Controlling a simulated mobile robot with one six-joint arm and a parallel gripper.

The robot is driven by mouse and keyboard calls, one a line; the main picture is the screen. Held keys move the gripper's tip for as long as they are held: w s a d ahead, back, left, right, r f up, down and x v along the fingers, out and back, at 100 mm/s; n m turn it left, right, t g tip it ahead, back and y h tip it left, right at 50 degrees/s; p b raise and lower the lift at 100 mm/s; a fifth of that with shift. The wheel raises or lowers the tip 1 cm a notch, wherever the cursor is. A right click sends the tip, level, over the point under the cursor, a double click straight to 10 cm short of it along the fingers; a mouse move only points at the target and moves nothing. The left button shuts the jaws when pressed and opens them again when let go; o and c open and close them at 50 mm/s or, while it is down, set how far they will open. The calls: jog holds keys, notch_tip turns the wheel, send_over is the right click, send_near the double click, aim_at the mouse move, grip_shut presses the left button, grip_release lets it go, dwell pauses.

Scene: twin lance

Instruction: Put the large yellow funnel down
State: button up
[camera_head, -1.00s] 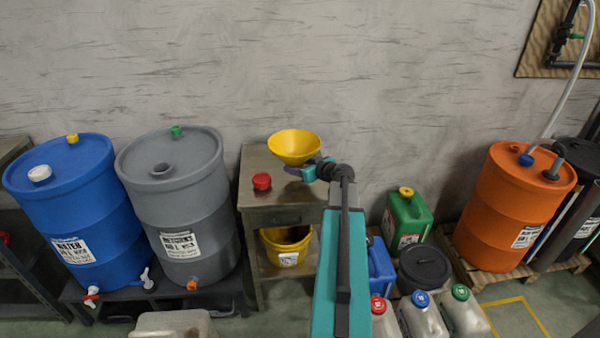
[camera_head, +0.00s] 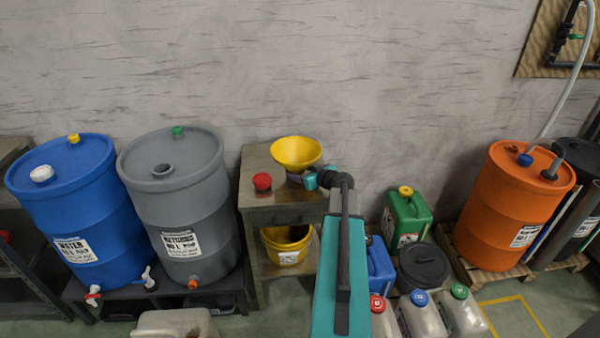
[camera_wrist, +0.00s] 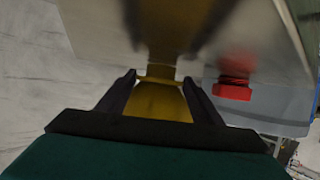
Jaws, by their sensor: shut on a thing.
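The large yellow funnel (camera_head: 296,152) is at the top of the small metal table (camera_head: 262,190), mouth up and slightly tilted. My gripper (camera_head: 300,178) is at the funnel's lower right side. In the wrist view my two dark fingers (camera_wrist: 160,95) are on either side of a yellow part of the funnel (camera_wrist: 160,103), and the gripper is shut on it. The funnel's lower end is largely hidden, so I cannot tell whether it touches the tabletop.
A red cap (camera_head: 262,181) sits on the table left of the funnel; it also shows in the wrist view (camera_wrist: 232,90). A yellow bucket (camera_head: 288,243) is on the lower shelf. A grey drum (camera_head: 175,200) stands left. The wall is close behind.

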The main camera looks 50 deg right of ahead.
jog(key=shift+f+b, duration=0.15)
jog(key=shift+b, duration=0.15)
jog(key=o, duration=1.1)
jog(key=shift+o, duration=0.2)
jog(key=shift+r+p, duration=0.25)
jog(key=shift+p, duration=0.15)
jog(key=shift+s+a, duration=0.1)
jog(key=shift+s, duration=0.35)
jog(key=shift+b+v, duration=1.35)
jog(key=shift+v, duration=4.25)
